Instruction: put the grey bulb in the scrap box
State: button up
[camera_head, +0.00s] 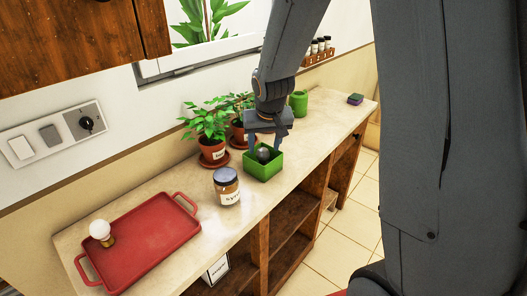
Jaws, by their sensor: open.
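The grey bulb (263,154) is a dark round shape in the green box (265,172) on the counter. The box is small, square and open at the top; I see no label on it, so I cannot tell if it is the scrap box. My gripper (268,148) is open right above the box, its fingers pointing down on either side of the bulb. I cannot tell whether the fingers touch the bulb. A white bulb (100,230) with a brass base stands at the left of the red tray (150,240).
A jar (227,187) stands left of the green box. Two potted plants (211,135) are behind it near the wall. A green canister (299,103), a spice rack (318,54) and a sponge (355,99) are farther right. Open shelves (290,225) lie below the counter.

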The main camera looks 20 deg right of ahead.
jog(key=b+v, duration=0.1)
jog(key=v, duration=0.7)
jog(key=s+f+g, duration=0.1)
jog(key=s+f, duration=0.2)
jog(key=s, duration=0.3)
jog(key=s+f+g, duration=0.1)
jog(key=s+f, duration=0.1)
jog(key=s, duration=0.4)
jog(key=s+f+n+g, duration=0.1)
jog(key=s+f, duration=0.2)
jog(key=s, duration=0.3)
jog(key=shift+s+d+f+g, duration=0.2)
jog(key=shift+s+f+g, duration=0.1)
jog(key=shift+s+f, duration=0.05)
